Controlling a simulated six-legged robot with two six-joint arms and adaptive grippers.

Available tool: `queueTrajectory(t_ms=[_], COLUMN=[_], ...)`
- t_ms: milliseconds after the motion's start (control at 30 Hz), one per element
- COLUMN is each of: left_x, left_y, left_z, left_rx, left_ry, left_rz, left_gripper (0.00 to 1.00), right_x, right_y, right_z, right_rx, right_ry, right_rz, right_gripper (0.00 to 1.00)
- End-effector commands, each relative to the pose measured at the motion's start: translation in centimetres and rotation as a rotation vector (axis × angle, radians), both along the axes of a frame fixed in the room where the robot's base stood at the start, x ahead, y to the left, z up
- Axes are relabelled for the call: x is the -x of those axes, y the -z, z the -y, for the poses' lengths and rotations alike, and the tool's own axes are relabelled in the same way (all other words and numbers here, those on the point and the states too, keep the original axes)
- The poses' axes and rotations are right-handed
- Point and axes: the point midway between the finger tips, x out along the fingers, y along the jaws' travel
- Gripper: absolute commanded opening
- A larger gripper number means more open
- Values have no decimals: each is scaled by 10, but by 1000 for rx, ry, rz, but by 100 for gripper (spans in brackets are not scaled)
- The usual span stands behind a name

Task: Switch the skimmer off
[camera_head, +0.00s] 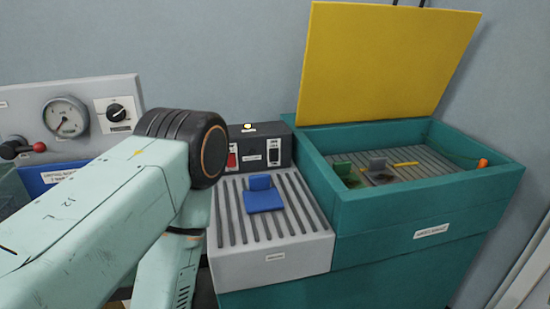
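A dark control box (258,139) stands at the back of a grey slatted stand (285,258). It carries a red switch (232,160) on its left, partly hidden by my arm, and a pale-framed switch (274,152) on its right. Small labels on the box cannot be read, so I cannot tell which switch belongs to the skimmer. My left arm fills the left foreground, its dark round joint just left of the box. Its gripper is out of sight. My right arm and gripper are not in view.
A blue part (262,195) sits on the slats. A teal bin (400,215) with its yellow lid (385,65) raised stands right, holding several small items. At left are a gauge (66,117), a dial knob (116,113) and a red-knobbed lever (38,147).

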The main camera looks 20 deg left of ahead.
Motion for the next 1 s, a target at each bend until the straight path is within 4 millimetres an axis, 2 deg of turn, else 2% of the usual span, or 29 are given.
queueTrajectory(t_ms=[67,400,1000], left_x=[0,0,0], left_y=[0,0,0], left_z=[0,0,0], left_rx=[0,0,0], left_ry=[0,0,0], left_rz=[0,0,0], left_gripper=[29,0,0], right_x=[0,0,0], right_y=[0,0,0], right_z=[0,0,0], right_rx=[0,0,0], right_ry=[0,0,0], right_rz=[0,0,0], right_gripper=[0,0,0])
